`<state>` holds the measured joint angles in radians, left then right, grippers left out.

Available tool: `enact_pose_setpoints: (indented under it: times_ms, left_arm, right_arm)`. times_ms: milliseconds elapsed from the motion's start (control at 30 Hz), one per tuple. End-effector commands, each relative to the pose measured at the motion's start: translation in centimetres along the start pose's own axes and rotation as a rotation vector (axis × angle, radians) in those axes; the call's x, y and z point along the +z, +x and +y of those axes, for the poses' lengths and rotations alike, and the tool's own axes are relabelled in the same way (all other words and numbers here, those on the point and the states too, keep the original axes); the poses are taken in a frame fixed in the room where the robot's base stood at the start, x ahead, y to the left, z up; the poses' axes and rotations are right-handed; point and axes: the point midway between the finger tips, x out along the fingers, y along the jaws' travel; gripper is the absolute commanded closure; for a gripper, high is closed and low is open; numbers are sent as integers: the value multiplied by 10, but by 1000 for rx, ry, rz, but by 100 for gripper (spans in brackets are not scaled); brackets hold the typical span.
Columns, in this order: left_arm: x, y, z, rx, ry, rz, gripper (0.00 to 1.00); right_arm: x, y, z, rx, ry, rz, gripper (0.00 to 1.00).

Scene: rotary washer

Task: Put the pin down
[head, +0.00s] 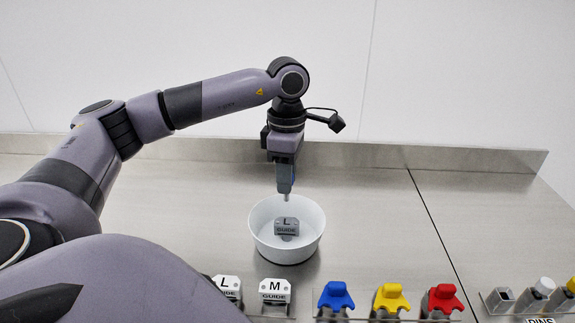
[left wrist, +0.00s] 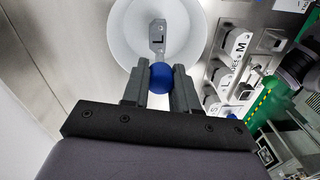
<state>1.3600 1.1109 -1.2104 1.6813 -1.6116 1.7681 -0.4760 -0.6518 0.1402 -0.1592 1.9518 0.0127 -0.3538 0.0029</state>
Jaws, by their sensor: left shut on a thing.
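My left gripper (head: 285,188) points straight down over the white bowl (head: 262,242). It is shut on a pin with a round blue head (left wrist: 159,78), which shows between the fingers in the left wrist view. In the head view the fingers mostly hide the pin; a small pale tip shows below them. I cannot tell whether pin and guide touch. My right gripper is not in view.
Along the front stand white guides marked L (head: 228,285) and M (head: 275,289), then blue (head: 336,296), yellow (head: 391,299) and red (head: 442,299) pieces. A pin rack (head: 530,303) is at front right. The steel counter (head: 370,210) is clear right of the bowl.

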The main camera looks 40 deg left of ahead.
Motion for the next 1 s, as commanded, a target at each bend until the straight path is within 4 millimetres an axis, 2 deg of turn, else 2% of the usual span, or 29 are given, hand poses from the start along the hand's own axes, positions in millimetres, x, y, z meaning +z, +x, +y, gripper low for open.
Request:
enact_pose_setpoints:
  times_ms: [33,300,500,833,867,900,933,1000]
  left_arm:
    - [0,12,0,0,0,0,100]
    - [0,39,1,1,0,0,100]
    - [0,47,2,1,-1,-1,100]
    - [0,48,2,1,-1,-1,100]
    - [0,48,2,1,-1,-1,65]
    - [0,48,2,1,-1,-1,52]
    - [0,48,2,1,-1,-1,43]
    - [0,48,2,1,-1,-1,42]
  right_arm:
    - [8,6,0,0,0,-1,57]
    - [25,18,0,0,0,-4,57]
    - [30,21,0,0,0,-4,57]
    - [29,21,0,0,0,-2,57]
    - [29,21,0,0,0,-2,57]
    - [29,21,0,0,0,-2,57]
    - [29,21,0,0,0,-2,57]
    - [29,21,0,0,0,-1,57]
